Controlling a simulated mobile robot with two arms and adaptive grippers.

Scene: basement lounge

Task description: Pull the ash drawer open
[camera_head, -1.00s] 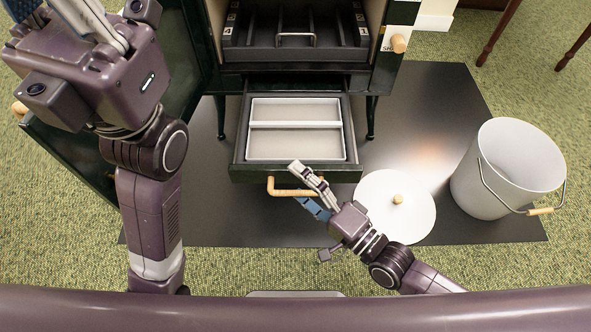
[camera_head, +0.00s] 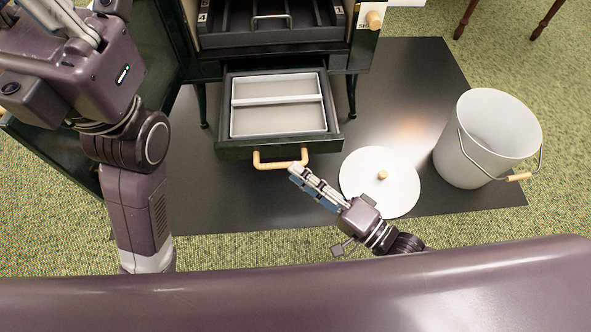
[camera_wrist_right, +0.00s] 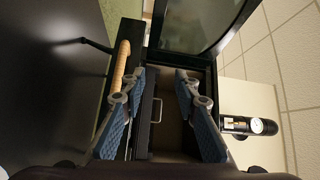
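The ash drawer (camera_head: 232,150) sticks out from the dark green stove. A pale grey two-part tray (camera_head: 278,120) lies in it. Its wooden bar handle (camera_head: 280,163) is on the front, and it also shows in the right wrist view (camera_wrist_right: 121,62). My right gripper (camera_head: 295,172) is just in front of the handle's right end. In the right wrist view its two fingers (camera_wrist_right: 160,95) are spread apart with nothing held between them; the handle runs beside the left finger. Whether they touch is unclear. My left gripper (camera_head: 62,18) is at the top left, partly cut off.
Above the drawer is an open stove chamber with a dark rack and metal handle (camera_head: 272,20). A white lid (camera_head: 400,190) lies on the dark floor plate (camera_head: 420,75) right of my right gripper. A white bucket (camera_head: 470,165) stands farther right. Green carpet surrounds the plate.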

